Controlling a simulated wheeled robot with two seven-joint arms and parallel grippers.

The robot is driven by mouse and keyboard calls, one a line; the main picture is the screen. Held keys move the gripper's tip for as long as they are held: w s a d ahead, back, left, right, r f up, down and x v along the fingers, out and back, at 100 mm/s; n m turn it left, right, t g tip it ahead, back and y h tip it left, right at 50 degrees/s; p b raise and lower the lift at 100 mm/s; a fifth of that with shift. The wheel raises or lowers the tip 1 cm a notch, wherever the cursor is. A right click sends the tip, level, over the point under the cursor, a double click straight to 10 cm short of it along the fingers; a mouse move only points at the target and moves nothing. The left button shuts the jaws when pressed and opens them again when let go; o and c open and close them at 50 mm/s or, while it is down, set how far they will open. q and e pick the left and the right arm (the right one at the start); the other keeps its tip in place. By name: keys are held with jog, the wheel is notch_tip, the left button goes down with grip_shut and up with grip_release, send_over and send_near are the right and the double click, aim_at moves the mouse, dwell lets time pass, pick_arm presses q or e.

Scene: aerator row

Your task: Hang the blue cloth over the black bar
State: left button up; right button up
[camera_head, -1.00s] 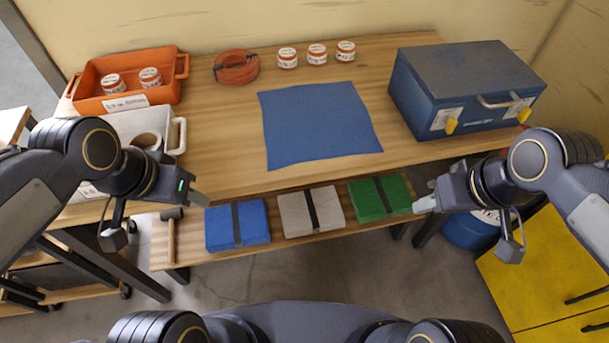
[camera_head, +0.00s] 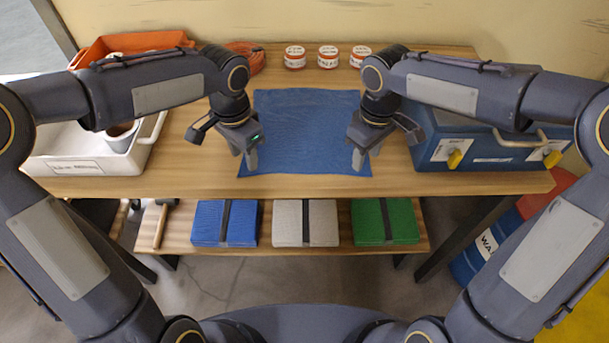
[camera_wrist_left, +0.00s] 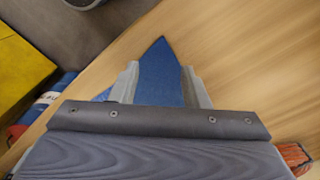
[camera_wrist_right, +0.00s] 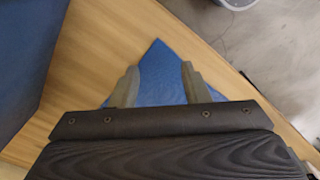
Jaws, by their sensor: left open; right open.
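The blue cloth (camera_head: 305,125) lies spread flat on the wooden table. My left gripper (camera_head: 249,160) is open at its near left corner, and my right gripper (camera_head: 361,161) is open at its near right corner. In the left wrist view a cloth corner (camera_wrist_left: 160,82) lies between the open fingers. The right wrist view also shows a corner (camera_wrist_right: 160,82) between the open fingers. Whether the fingers touch the cloth, I cannot tell. I cannot make out a black bar in these views.
A blue case (camera_head: 490,135) stands right of the cloth; a white tray (camera_head: 85,160) with a cup is left. Several jars (camera_head: 328,57), an orange coil (camera_head: 246,55) and an orange bin (camera_head: 130,42) are behind.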

aim_at(246, 170)
pick_arm(q)
jog(key=shift+f, duration=1.3)
pick_arm(e)
jog(key=shift+f, duration=1.3)
pick_arm(q)
jog(key=shift+f, duration=0.2)
pick_arm(e)
jog(key=shift+f, duration=0.2)
pick_arm(q)
grip_shut()
pick_arm(e)
grip_shut()
pick_arm(q)
jog(key=shift+a, duration=0.1)
pick_arm(e)
jog(key=shift+d, duration=0.1)
pick_arm(q)
jog(key=shift+r, duration=0.1)
pick_arm(e)
jog(key=shift+r, duration=0.1)
